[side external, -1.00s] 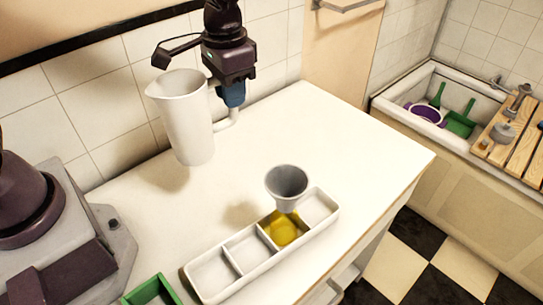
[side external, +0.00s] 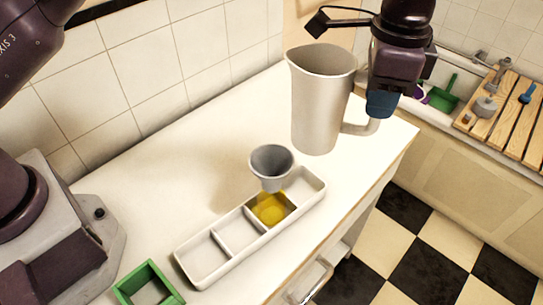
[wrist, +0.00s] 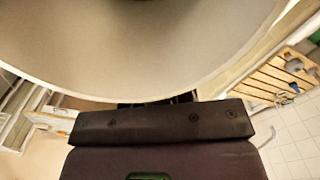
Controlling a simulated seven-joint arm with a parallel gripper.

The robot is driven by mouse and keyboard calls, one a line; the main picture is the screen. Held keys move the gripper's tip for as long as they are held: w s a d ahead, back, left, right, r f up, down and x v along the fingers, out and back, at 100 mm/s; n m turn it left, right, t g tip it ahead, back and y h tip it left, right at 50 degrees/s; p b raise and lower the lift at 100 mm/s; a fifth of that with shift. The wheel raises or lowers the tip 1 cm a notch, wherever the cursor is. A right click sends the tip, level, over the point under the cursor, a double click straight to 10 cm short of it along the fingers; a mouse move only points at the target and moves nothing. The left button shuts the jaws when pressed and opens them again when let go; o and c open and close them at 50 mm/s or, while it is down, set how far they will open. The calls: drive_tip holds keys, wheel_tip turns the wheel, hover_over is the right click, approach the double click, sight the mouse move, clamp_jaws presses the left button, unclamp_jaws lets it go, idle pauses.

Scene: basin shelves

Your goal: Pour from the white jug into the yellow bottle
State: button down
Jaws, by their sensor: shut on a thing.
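The white jug (side external: 318,105) is held upright in the air above the right part of the counter in the side external view. My gripper (side external: 378,118) is shut on its handle, on the jug's right side. The jug's pale wall (wrist: 150,50) fills the top of the wrist view. The yellow bottle (side external: 270,207) stands in a compartment of the white tray (side external: 207,262). A grey funnel (side external: 271,163) sits over the bottle, to the lower left of the jug, and hides its mouth. The jug's contents are hidden.
The tray's other compartments look empty. A green square box (side external: 148,285) sits at the counter's front left. The white counter (side external: 170,170) is clear behind the tray. A basin with a wooden slatted rack (side external: 505,105) and a green scoop is at the right.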

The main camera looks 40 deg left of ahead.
sight(339, 86)
drive_tip(key=w+d+f+n, duration=0.1)
drive_tip(key=d+f+n, duration=0.1)
drive_tip(key=f, duration=0.3)
drive_tip(key=shift+d+f+n, duration=0.15)
drive_tip(key=shift+d+n, duration=0.25)
drive_tip(key=shift+d, duration=0.45)
drive_tip(key=shift+s+a+r+t+h, duration=0.9)
drive_tip(key=shift+r+t+h, duration=0.2)
drive_tip(key=shift+r, duration=0.05)
drive_tip(key=shift+s+a+r+t+h, duration=0.85)
drive_tip(key=shift+a+r+t+h, duration=0.05)
drive_tip(key=shift+r+t+h, duration=0.2)
drive_tip(key=shift+s+a+r+t+h, duration=0.9)
drive_tip(key=shift+r+t+h, duration=0.2)
drive_tip(key=shift+r, duration=0.05)
drive_tip(key=shift+s+a+r+t+h, duration=0.2)
drive_tip(key=shift+r+t+h, duration=0.1)
drive_tip(key=shift+r, duration=0.05)
drive_tip(key=shift+s+a+r+t+h, duration=0.15)
drive_tip(key=shift+r+t+h, duration=0.15)
drive_tip(key=shift+r, duration=0.05)
drive_tip(key=shift+s+a+f+t+h, duration=0.1)
drive_tip(key=shift+s+a+t+h, duration=0.25)
drive_tip(key=shift+t+h, duration=0.25)
drive_tip(key=shift+s+a+r, duration=0.15)
drive_tip(key=shift+r, duration=0.05)
idle(1.8)
